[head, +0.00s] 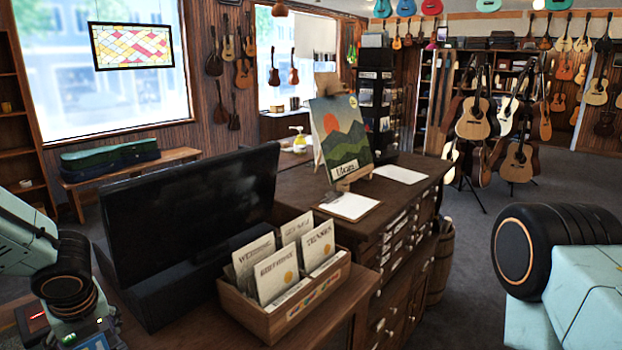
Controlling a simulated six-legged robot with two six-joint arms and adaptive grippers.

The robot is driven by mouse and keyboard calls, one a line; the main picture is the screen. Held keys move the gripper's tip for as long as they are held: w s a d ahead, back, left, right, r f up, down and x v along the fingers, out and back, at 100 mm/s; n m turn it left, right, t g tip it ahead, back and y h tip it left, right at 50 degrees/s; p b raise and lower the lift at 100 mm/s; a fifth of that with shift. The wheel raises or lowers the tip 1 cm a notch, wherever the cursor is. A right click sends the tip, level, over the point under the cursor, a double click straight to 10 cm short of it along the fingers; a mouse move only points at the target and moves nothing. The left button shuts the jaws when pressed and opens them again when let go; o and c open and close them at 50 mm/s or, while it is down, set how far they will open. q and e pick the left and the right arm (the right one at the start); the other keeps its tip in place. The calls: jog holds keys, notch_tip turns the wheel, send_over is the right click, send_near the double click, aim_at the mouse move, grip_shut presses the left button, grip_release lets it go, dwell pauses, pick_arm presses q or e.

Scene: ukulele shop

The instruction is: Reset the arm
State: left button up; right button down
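My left arm comes in at the lower left edge of the head view, with pale green links and a black joint. My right arm shows at the lower right edge, with a large black round joint and a pale green link. Neither gripper's fingers show in the head view, so both grippers are out of sight. Nothing held by either arm can be seen.
A wooden card box (290,318) stands on the near counter beside a black open case (190,225). Behind are a landscape picture (340,135), a clipboard (349,206) and drawers (400,240). Guitars on stands (475,118) are farther back. Grey floor (465,260) lies open at right.

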pick_arm(q)
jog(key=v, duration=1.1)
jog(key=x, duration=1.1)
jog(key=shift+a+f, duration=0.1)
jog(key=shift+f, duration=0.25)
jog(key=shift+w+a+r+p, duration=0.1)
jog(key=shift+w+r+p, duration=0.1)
jog(key=shift+p, duration=0.15)
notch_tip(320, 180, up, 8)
jog(key=p, duration=0.7)
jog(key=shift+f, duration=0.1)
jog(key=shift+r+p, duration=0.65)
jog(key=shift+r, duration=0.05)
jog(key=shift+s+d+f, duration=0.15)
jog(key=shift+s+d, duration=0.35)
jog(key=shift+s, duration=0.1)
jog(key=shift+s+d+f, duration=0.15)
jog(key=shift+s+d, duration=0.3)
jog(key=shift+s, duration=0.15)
